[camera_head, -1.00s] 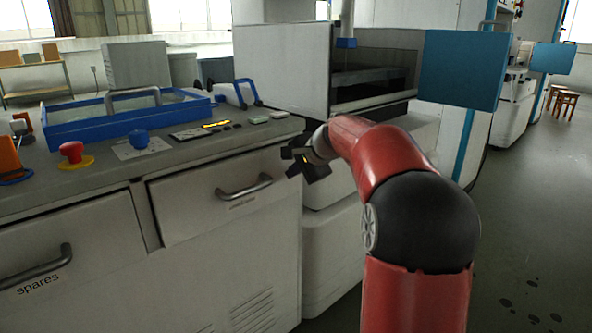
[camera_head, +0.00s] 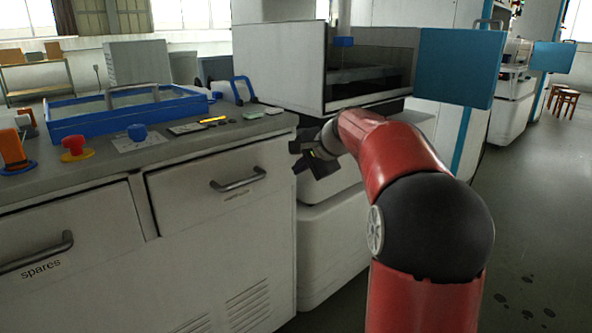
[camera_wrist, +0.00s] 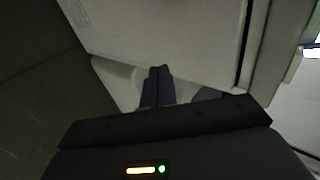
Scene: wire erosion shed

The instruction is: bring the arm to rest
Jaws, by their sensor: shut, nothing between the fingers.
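My gripper (camera_head: 298,157) is at the end of my red and black arm, in the middle of the head view. It hangs in the air near the right end of the grey workbench (camera_head: 215,140), in front of the white machine. In the wrist view my gripper's dark fingers (camera_wrist: 157,84) lie together, with nothing between them. Pale cabinet faces show beyond the fingers there, and the picture is dim.
A machine with a teal door (camera_head: 455,68) stands behind my arm. Open floor (camera_head: 535,215) lies to the right.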

